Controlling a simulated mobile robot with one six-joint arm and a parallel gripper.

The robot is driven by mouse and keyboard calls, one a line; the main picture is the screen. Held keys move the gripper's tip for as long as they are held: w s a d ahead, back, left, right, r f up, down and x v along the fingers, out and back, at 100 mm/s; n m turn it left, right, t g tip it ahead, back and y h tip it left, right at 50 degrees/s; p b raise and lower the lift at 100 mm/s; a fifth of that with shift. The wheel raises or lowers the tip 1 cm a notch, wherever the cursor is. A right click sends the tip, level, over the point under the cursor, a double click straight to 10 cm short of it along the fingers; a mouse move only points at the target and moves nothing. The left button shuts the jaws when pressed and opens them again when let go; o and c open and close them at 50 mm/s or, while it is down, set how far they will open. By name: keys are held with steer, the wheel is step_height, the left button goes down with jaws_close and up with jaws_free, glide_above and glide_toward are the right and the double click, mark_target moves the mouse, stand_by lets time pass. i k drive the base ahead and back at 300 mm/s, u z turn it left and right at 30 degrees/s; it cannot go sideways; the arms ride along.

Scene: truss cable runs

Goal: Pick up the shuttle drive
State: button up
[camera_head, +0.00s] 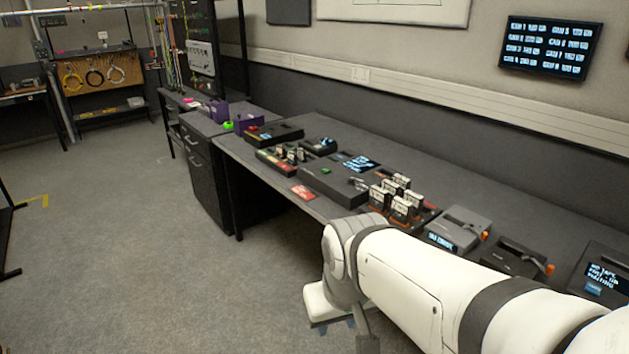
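I cannot tell for sure which item is the shuttle drive. Small upright blocks with pale labels and brown-orange fronts (402,209) stand in a cluster on the dark bench (262,147). A grey flat device with a lit screen (459,229) and a black device with an orange knob (517,259) sit to their right. My white arm reaches in from the lower right, in front of the bench. Its wrist hangs over the floor side, low in the picture.
Further left on the bench are a long black box (335,183), a red card (303,192) at the front edge, and purple bins (248,121) on a drawer cabinet (205,175). A screen unit (604,275) stands at the far right. The grey floor at left is open.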

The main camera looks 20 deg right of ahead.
mark_target(401, 210)
steer(key=z, duration=0.15)
steer(key=i, duration=1.55)
steer(key=z, duration=0.9)
steer(key=k, duration=0.75)
steer(key=z, duration=0.2)
steer(key=i, duration=0.8)
steer(key=u, duration=0.1)
